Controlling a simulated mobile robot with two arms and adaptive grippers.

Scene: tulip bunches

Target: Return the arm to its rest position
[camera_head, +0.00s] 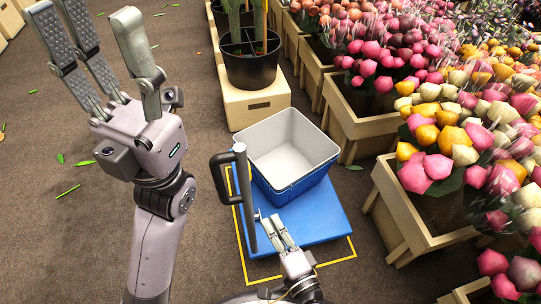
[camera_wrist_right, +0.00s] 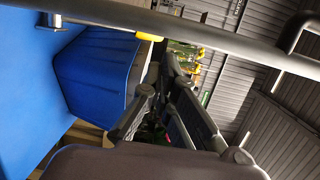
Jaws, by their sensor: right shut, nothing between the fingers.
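My right gripper (camera_head: 270,220) is shut and empty, low beside the upright post of the trolley's dark handle (camera_head: 240,190). Whether it touches the post is hard to tell. In the right wrist view its dark fingers (camera_wrist_right: 172,85) point away below a dark bar (camera_wrist_right: 210,38) that crosses close to the camera. My left gripper (camera_head: 88,14) is raised large at the upper left, its grey fingers spread apart with nothing between them; their tips reach near the top edge.
A blue trolley platform (camera_head: 325,220) carries an empty blue bin (camera_head: 305,187) with a pale inside. Wooden crates (camera_head: 365,125) of tulip bunches line the right side. A black bucket (camera_head: 250,70) stands on a wooden box (camera_head: 255,106). The brown floor (camera_head: 60,240) at left is open, with scattered leaves.

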